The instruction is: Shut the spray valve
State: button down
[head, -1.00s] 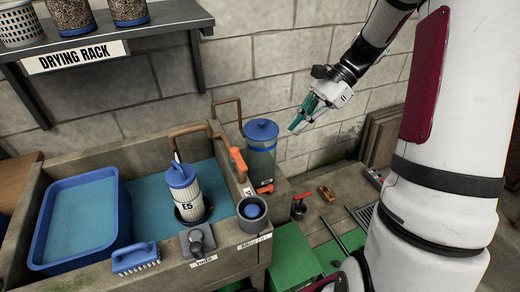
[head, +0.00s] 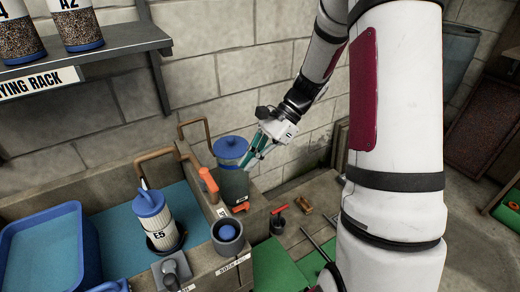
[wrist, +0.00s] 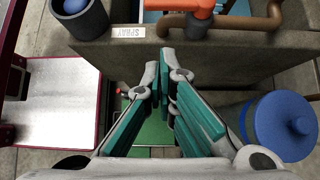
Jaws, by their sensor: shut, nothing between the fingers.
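The spray valve shows as an orange handle (head: 208,181) on a brown pipe at the sink's right rim in the head view. In the wrist view the orange valve (wrist: 185,8) sits at the top edge, partly cut off, beside an upside-down SPRAY label (wrist: 128,33) on the rim. My gripper (head: 248,160) is shut and empty, with teal finger pads pointing down, next to the blue-lidded canister in the head view. In the wrist view my gripper (wrist: 166,62) is just below the rim, with a gap to the orange valve.
The blue-lidded canister (wrist: 285,125) stands close right of my fingers in the wrist view. A grey cup (head: 228,237) is on the rim, and the E5 filter (head: 155,218) stands in the sink. A red-handled valve (head: 278,218) is lower, by the green floor piece (head: 275,262).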

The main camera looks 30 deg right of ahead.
aim_at(209, 180)
jog(key=a+f, duration=0.2)
jog(key=a, duration=0.4)
dwell(0.5)
jog(key=shift+s+a+m+t, duration=0.15)
jog(key=shift+m+t, duration=0.15)
jog(key=shift+m, duration=0.1)
